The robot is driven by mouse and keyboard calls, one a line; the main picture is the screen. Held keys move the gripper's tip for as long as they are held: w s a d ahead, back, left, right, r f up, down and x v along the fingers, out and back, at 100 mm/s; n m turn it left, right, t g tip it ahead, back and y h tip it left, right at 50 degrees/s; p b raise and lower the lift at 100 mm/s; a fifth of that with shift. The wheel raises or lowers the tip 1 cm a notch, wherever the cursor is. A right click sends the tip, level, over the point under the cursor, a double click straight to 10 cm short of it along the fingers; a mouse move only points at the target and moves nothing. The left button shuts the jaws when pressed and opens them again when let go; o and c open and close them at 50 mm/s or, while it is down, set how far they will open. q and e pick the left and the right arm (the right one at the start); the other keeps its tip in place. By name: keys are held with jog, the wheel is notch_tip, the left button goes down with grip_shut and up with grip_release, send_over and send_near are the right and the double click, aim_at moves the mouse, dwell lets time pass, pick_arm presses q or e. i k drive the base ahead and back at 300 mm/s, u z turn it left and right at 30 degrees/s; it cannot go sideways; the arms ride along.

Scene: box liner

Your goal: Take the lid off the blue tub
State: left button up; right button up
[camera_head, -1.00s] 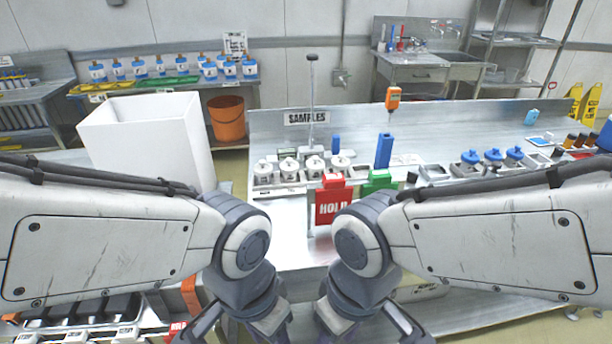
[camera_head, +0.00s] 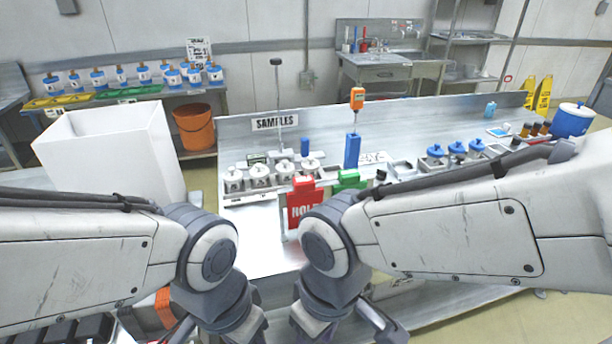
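The blue tub (camera_head: 571,122) stands at the far right end of the bench, behind my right arm. A pale lid (camera_head: 577,107) with a small dark knob appears to sit on its top. My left gripper (camera_head: 217,336) and my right gripper (camera_head: 340,334) hang low at the bottom edge of the head view, well apart from the tub. Their fingertips are cut off by the frame, so I cannot see whether they are open or what lies between them.
The metal bench (camera_head: 262,258) carries a red HOLD sign (camera_head: 303,208), a green block (camera_head: 347,181), white jars (camera_head: 258,178) and blue-topped jars (camera_head: 457,149). A white bin (camera_head: 105,150) stands left, with an orange bucket (camera_head: 194,128) behind. Yellow floor signs (camera_head: 541,95) stand at right rear.

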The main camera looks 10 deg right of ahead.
aim_at(579, 110)
jog(key=z, duration=2.4)
jog(key=i, duration=1.55)
jog(key=z, duration=0.7)
jog(key=i, duration=1.95)
jog(key=u, duration=0.3)
jog(key=i, duration=1.15)
jog(key=u, duration=1.7)
jog(key=i, duration=0.9)
jog(key=u, duration=0.75)
